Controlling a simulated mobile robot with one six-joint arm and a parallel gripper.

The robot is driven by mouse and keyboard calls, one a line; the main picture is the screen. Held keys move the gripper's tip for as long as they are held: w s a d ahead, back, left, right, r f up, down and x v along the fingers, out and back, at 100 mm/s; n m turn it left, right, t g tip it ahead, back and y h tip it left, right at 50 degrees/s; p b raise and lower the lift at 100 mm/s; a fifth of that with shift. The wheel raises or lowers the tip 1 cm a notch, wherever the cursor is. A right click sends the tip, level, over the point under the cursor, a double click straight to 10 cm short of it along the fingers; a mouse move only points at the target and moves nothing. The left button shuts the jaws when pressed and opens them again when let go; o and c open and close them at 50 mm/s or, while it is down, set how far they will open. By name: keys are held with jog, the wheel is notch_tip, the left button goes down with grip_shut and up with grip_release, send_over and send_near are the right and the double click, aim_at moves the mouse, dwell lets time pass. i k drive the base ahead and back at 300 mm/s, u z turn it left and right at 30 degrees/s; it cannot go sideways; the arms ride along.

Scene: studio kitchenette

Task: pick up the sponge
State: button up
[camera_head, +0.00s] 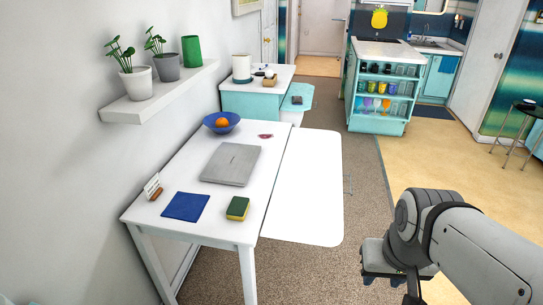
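The sponge (238,208) is a small block, dark green on top with yellow sides. It lies flat near the front edge of the white table (262,205), right of a blue square. My gripper (390,281) is at the lower right, over the floor, apart from the table and the sponge. It seems to point downward, and its fingers are small and partly hidden by my arm, so their opening is unclear. I see nothing held in it.
A grey laptop (231,165), a blue square (185,207), a small card holder (153,188) and a blue bowl (212,127) with an orange (222,122) share the table. A wall shelf (165,96) with plants overhangs at left. Carpet (350,272) is clear between table and gripper.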

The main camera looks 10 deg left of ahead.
aim_at(239, 208)
jog(key=u, duration=0.25)
jog(key=i, duration=1.2)
jog(key=u, duration=0.65)
jog(key=k, duration=0.9)
jog(key=u, duration=0.2)
jog(key=i, duration=0.95)
jog(key=z, duration=0.1)
